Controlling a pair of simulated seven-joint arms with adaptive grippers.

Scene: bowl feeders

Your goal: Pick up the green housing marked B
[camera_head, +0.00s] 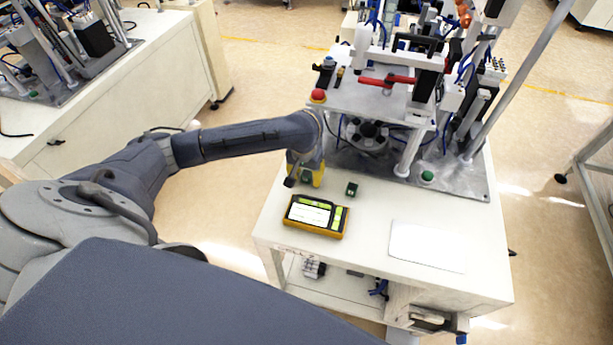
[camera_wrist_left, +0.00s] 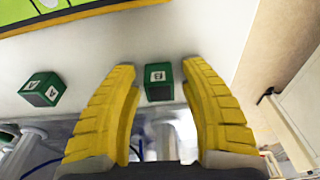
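The green housing marked B (camera_wrist_left: 158,83) sits on the white table top in the left wrist view, its pale letter plate facing the camera. My left gripper (camera_head: 304,181) points down at the table's left side in the head view. Its yellow fingers are open in the left wrist view (camera_wrist_left: 158,67), one on each side of housing B, with a visible gap at both sides. How far above the table the fingertips are is hard to tell. In the head view the gripper mostly hides housing B. My right gripper is not in view.
A second green housing (camera_head: 352,189), apparently marked A in the left wrist view (camera_wrist_left: 42,89), stands nearby. A yellow-framed tablet (camera_head: 316,216) lies in front. A white sheet (camera_head: 427,246) lies to the right. A machine with a metal base plate (camera_head: 455,184) stands behind.

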